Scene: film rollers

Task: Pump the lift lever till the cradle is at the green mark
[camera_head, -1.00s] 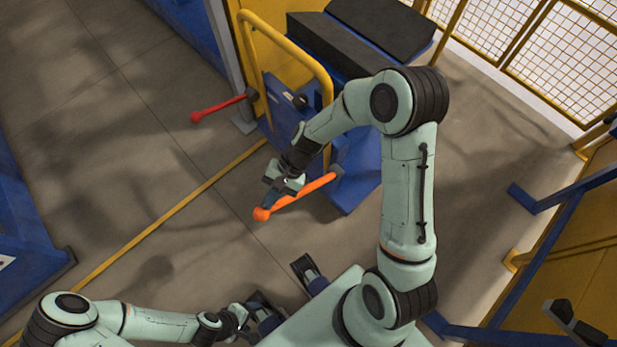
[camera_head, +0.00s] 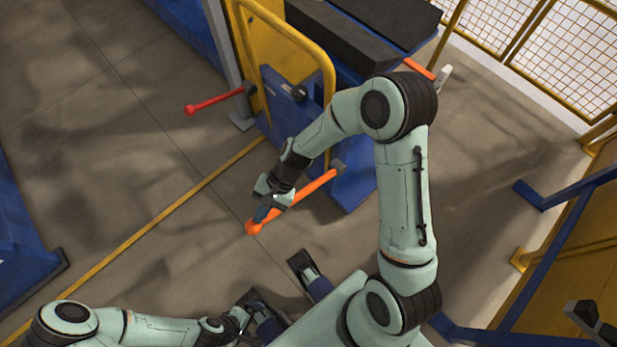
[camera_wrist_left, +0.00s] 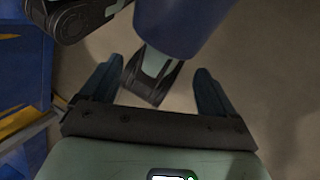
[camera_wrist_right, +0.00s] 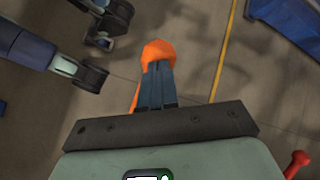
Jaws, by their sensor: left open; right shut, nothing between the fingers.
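The lift lever is an orange bar with a round knob (camera_head: 252,228), reaching out from the blue lift unit (camera_head: 352,190). My right gripper (camera_head: 262,212) is shut at the knob end of the lever, with nothing between its fingers. In the right wrist view its closed fingers (camera_wrist_right: 157,75) lie over the orange bar, just short of the knob (camera_wrist_right: 158,50); whether they touch cannot be told. The black blocks (camera_head: 345,38) on the blue platform look like the cradle. No green mark shows. My left gripper (camera_wrist_left: 155,78) is open and empty, low beside my base.
A red lever (camera_head: 212,103) sticks out left of the yellow handrail (camera_head: 328,75). A blue frame (camera_head: 25,240) stands at the left. Mesh fencing (camera_head: 560,50) and a yellow-blue structure (camera_head: 575,215) close off the right. The floor left of the lever is open.

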